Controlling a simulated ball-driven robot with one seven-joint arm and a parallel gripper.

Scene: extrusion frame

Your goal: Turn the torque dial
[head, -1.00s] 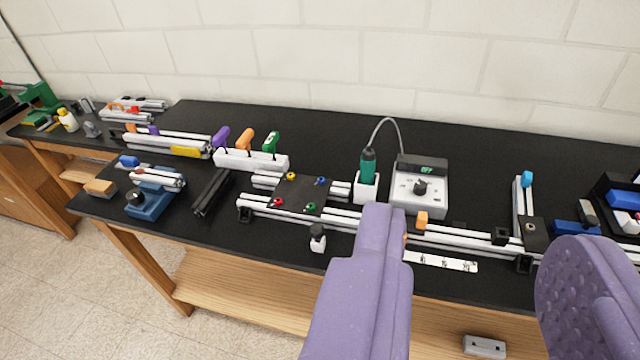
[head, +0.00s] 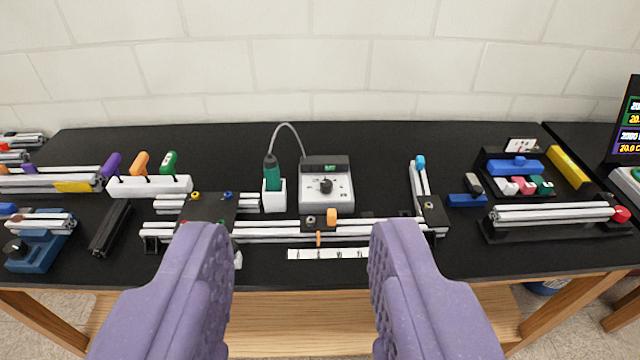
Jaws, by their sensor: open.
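The box stands near the middle of the black bench. A cable runs from it to a green screwdriver (head: 271,172) upright in a white holder (head: 274,196). My gripper (head: 302,245) has two purple padded fingers, wide apart and empty. They are in the foreground, in front of the bench, and the box shows between and beyond them, apart from both.
A long aluminium extrusion (head: 270,231) with an orange clamp (head: 331,217) lies in front of the box. A rack of coloured-handled tools (head: 150,186) stands left. An extrusion on a black stand (head: 550,214) is at right. The bench behind the box is clear.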

